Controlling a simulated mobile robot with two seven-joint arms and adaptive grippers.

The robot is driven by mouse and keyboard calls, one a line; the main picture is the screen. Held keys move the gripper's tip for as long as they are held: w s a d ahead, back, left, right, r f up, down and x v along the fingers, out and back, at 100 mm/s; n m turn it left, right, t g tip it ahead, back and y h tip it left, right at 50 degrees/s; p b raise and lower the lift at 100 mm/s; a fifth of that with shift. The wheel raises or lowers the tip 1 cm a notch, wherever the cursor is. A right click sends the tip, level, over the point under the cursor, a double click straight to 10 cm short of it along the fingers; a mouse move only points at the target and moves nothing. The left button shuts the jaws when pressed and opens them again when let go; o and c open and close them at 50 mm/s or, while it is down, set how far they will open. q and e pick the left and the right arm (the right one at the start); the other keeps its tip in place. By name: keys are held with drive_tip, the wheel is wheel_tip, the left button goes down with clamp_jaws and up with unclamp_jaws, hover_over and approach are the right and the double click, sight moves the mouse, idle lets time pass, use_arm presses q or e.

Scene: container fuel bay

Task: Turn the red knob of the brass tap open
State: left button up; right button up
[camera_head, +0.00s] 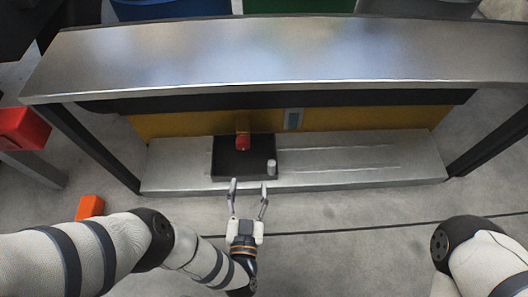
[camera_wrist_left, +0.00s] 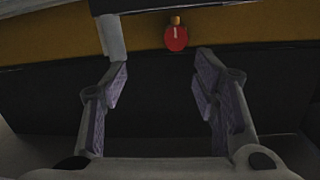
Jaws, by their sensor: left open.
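The red knob (camera_head: 243,142) of the tap sits at the yellow panel, above a black tray. The brass part of the tap (camera_wrist_left: 176,20) shows just above the red knob (camera_wrist_left: 175,39) in the left wrist view. My left gripper (camera_head: 249,186) is open and empty at the front edge of the tray, short of the knob. In the left wrist view its fingers (camera_wrist_left: 162,80) are spread, with the knob beyond them, near the top between the tips. My right arm shows at the lower right, but its gripper is out of view.
The black tray (camera_head: 232,163) lies on a metal shelf (camera_head: 345,165), with a small pale cylinder (camera_head: 271,167) at its right. A steel counter (camera_head: 270,55) overhangs the panel (camera_head: 345,117). A grey box (camera_head: 293,118) is on the panel. Orange (camera_head: 90,207) and red (camera_head: 24,128) objects are at left.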

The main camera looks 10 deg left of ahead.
sight(243, 147)
use_arm(q)
drive_tip(key=shift+t+y, duration=0.5)
drive_tip(key=shift+y, duration=0.4)
drive_tip(key=b+x, duration=0.1)
drive_tip(key=x, duration=0.3)
drive_tip(key=a+b+x, duration=0.1)
drive_tip(key=b+x, duration=0.1)
drive_tip(key=x, duration=0.3)
drive_tip(key=f+b+x, duration=0.1)
drive_tip(key=b+x, duration=0.1)
drive_tip(key=x, duration=0.3)
drive_tip(key=shift+s+a+f, duration=0.1)
drive_tip(key=shift+s+a, duration=0.05)
drive_tip(key=shift+c, duration=0.4)
drive_tip(key=c, duration=1.1)
